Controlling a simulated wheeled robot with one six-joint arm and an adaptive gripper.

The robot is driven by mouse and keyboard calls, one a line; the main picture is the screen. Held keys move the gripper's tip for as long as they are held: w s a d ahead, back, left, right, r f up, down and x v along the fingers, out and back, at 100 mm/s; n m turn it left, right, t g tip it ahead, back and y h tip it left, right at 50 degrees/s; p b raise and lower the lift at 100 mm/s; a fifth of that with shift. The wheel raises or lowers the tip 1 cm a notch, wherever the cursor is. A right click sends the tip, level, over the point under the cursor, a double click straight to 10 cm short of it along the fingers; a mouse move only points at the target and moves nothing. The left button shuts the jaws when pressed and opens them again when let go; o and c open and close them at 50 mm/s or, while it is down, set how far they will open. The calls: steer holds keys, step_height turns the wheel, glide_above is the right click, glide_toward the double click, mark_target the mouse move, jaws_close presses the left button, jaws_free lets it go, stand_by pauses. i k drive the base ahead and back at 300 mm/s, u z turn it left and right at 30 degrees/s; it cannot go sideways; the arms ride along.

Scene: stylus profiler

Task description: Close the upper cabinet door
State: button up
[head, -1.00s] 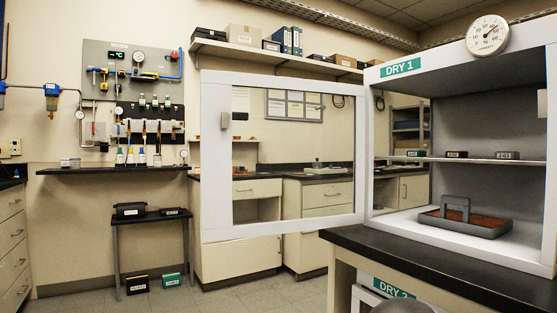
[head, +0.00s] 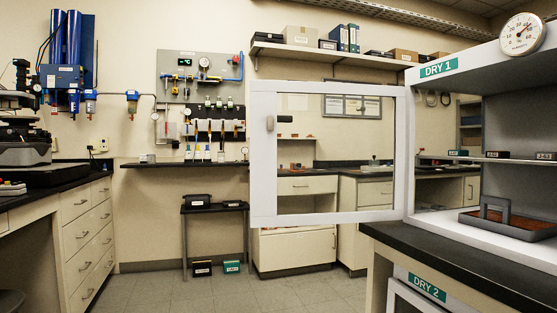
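The upper cabinet, labelled DRY 1 (head: 438,68), stands on a dark counter at the right. Its glass door (head: 402,150) with a white frame is wide open, swung out to the left from the hinge side at the cabinet's left front edge. A small grey handle (head: 270,123) sits on the door's left frame. Inside the cabinet, a shelf (head: 470,159) carries small labelled boxes, and a dark tray with an upright handle (head: 507,219) rests on the floor. My gripper is not in view.
A lower cabinet labelled DRY 2 (head: 427,287) is under the dark counter (head: 440,252). A drawer bench (head: 85,235) stands at the left. A small black table (head: 214,210) is against the back wall. The floor (head: 200,290) between them is clear.

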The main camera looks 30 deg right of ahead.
mark_target(263, 102)
steer(key=u, duration=0.1)
steer(key=i, duration=2.35)
steer(key=z, duration=3.6)
